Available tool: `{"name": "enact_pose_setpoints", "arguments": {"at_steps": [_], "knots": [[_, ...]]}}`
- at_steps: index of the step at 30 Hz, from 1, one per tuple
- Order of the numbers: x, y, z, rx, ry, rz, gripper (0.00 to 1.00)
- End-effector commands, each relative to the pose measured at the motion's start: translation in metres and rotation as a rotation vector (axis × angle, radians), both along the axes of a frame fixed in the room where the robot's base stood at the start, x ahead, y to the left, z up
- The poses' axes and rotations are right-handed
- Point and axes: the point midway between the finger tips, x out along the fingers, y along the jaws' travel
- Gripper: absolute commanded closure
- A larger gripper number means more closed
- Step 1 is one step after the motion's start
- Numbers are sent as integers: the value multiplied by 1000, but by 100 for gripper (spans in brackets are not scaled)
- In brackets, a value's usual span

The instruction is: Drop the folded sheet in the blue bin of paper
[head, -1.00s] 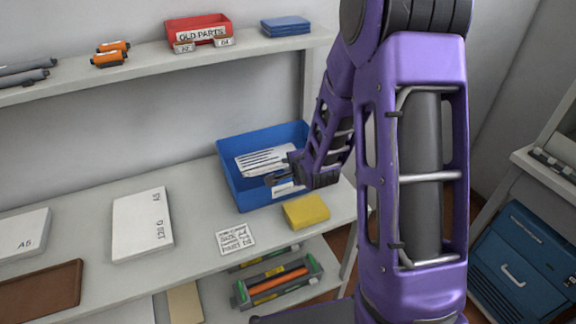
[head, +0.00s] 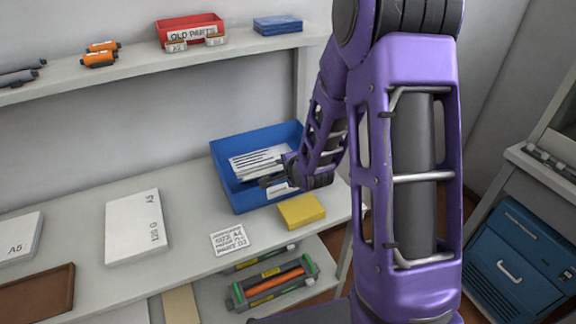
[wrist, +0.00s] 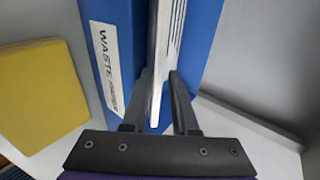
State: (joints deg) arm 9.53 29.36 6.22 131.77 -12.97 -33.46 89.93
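The blue bin (head: 237,198) stands on the shelf top at the back; its front label reads as waste paper in the wrist view (wrist: 85,30). A white folded sheet with dark printed lines (head: 256,164) is at the bin's opening, within its outline. In the wrist view the sheet (wrist: 162,50) is seen nearly edge-on, between the two fingers. My gripper (head: 268,182) is over the front of the bin, its fingertips (wrist: 160,76) closed on the sheet. Whether the sheet's lower end touches the bin floor is hidden.
A yellow pad (head: 301,211) lies just in front of the bin. A printed card (head: 229,238) and a white paper pack (head: 134,226) lie to the left. A red box (head: 190,28) is on the upper shelf. A toner cartridge (head: 272,284) sits below.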

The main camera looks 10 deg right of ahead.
Motion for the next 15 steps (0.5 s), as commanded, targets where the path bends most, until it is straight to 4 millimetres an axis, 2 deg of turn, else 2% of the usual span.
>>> {"name": "enact_pose_setpoints", "arguments": {"at_steps": [3, 15], "knots": [[-4, -1, 14, 0, 1, -1, 69], [-74, -10, 69, -2, -4, -2, 69]]}}
